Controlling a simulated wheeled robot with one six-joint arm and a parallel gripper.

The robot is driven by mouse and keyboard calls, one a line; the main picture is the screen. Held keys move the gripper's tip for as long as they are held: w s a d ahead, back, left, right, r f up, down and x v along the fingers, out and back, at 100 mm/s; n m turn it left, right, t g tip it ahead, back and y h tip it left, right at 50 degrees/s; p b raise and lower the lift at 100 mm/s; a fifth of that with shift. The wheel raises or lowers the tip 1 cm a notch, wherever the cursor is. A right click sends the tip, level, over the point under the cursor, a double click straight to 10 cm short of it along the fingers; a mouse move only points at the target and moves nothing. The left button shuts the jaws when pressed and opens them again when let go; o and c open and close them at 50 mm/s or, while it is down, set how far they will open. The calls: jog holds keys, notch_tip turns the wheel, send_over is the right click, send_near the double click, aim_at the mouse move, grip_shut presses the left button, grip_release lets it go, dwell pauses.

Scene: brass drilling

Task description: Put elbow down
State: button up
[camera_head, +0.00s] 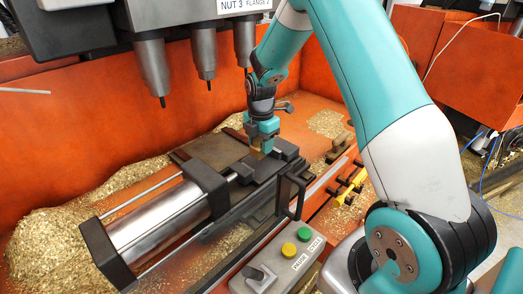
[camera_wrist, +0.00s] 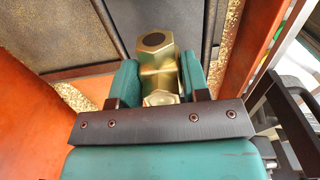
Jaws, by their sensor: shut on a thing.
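In the wrist view, a brass elbow (camera_wrist: 158,62) with hexagonal ends sits between the two teal fingers of my gripper (camera_wrist: 160,84). The fingers are shut on it. In the head view, my gripper (camera_head: 264,144) points down over the dark fixture at the end of the cylinder. The elbow is mostly hidden there behind the fingers. I cannot tell whether the elbow touches the fixture (camera_head: 240,160) below.
A steel cylinder (camera_head: 160,220) with tie rods lies left of the fixture. Several drill spindles (camera_head: 203,52) hang above. A control box (camera_head: 280,262) with green and yellow buttons stands in front. Brass chips (camera_head: 50,240) cover the orange tray (camera_head: 90,120).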

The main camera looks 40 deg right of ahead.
jog(key=shift+f+p, duration=0.5)
jog(key=shift+f, duration=1.45)
jog(key=shift+f, duration=0.1)
jog(key=o, duration=1.2)
